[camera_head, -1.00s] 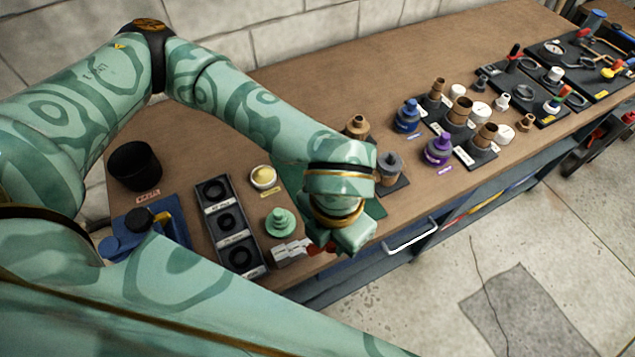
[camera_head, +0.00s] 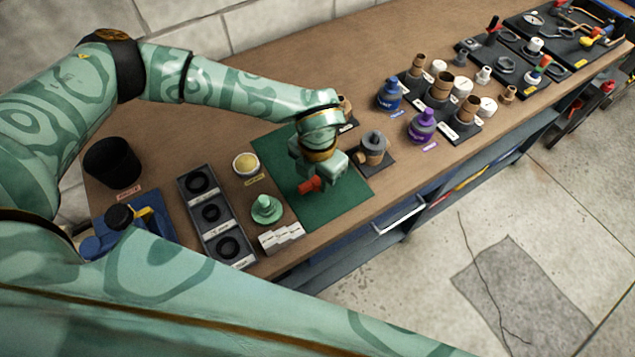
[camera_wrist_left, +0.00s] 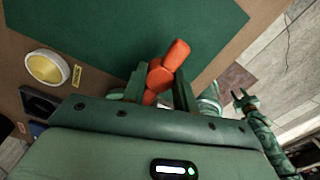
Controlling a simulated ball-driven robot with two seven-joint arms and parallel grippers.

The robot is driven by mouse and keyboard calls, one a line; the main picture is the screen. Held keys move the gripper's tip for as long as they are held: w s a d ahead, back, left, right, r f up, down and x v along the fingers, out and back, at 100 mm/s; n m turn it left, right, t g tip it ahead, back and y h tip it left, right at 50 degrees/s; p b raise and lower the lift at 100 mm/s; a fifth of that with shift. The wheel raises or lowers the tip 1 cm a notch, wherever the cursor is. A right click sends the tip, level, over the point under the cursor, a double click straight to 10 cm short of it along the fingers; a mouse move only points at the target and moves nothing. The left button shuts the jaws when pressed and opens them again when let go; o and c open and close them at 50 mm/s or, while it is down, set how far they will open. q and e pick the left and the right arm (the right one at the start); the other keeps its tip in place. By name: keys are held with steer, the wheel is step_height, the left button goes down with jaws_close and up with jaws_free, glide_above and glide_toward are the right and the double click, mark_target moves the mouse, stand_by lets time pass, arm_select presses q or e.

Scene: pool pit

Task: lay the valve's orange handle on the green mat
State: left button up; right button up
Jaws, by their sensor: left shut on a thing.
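My left gripper (camera_head: 310,182) is shut on the valve's orange handle (camera_wrist_left: 167,68), a lobed red-orange piece. In the head view the handle (camera_head: 312,185) shows below the jaws, over the green mat (camera_head: 325,211). In the left wrist view the handle sticks out from between the fingers, against the mat (camera_wrist_left: 120,40). I cannot tell whether it touches the mat. The mat lies flat and bare on the brown bench. My right gripper (camera_wrist_left: 244,98) shows small in the left wrist view, apart from the bench, with its fingers spread and nothing between them.
Left of the mat stand a yellow-topped tin (camera_head: 246,164), a green knobbed piece (camera_head: 266,208), white labelled blocks (camera_head: 281,237) and a dark tray of rings (camera_head: 212,213). Right of it stands a grey fitting (camera_head: 373,147) on a dark plate. A drawer handle (camera_head: 400,216) juts from the bench front.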

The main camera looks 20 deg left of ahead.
mark_target(317, 178)
arm_select(q)
steer(key=shift+w+f, duration=0.15)
steer(key=shift+f, duration=1.5)
steer(key=shift+b, duration=0.3)
steer(key=shift+f, duration=0.2)
steer(key=o, duration=0.9)
steer(key=shift+o, duration=0.2)
step_height(317, 178, up, 12)
steer(key=shift+r+p, duration=0.2)
steer(key=shift+p, duration=0.65)
